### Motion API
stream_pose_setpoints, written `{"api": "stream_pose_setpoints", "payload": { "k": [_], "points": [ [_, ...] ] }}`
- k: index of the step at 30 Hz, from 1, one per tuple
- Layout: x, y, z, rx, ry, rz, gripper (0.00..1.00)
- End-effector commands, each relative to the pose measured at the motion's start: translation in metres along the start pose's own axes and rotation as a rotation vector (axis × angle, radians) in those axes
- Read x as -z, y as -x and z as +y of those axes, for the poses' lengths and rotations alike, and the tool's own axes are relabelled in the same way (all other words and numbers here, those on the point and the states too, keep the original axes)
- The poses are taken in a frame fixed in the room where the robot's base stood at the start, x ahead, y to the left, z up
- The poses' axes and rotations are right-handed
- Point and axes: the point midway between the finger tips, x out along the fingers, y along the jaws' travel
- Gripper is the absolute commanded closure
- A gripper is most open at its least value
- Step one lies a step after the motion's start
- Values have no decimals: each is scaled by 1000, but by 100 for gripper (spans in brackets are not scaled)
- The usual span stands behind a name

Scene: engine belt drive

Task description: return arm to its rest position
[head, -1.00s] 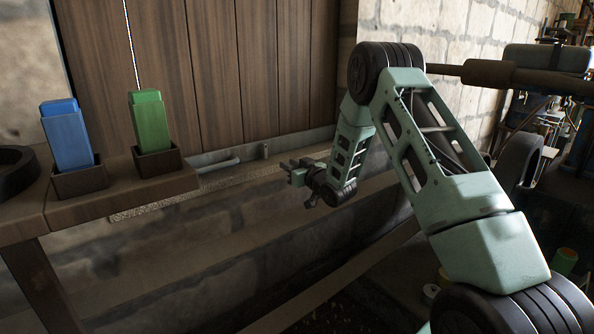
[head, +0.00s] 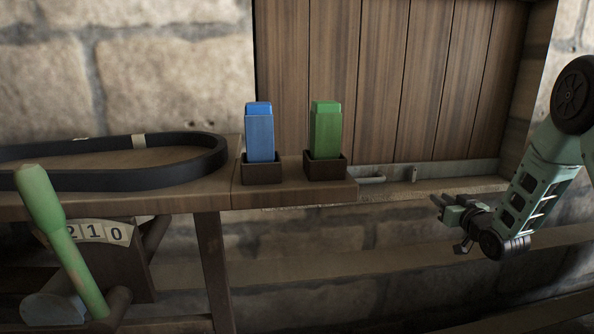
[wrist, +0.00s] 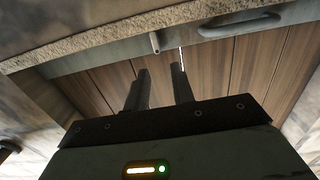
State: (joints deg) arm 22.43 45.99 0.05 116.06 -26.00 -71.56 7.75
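My gripper (head: 446,205) hangs at the right of the head view, in front of the wooden door and to the right of the bench. In the wrist view its two dark fingers (wrist: 158,88) stand apart with nothing between them. The gripper touches nothing that I can see. Most of my arm (head: 530,200) is out of the head view; its forearm points down and to the left.
A bench (head: 300,195) on the left bears a black belt (head: 190,158), a blue block (head: 260,137) and a green block (head: 325,130) in dark holders. Space around my gripper looks free.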

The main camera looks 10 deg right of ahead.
Motion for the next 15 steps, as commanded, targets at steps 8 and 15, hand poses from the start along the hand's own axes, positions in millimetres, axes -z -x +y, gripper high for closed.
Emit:
{"api": "stream_pose_setpoints", "payload": {
  "k": [8,15],
  "points": [
    [14,19,-158,117,5,-364,75],
    [9,128,-292,272,89,-772,75]
  ]
}}
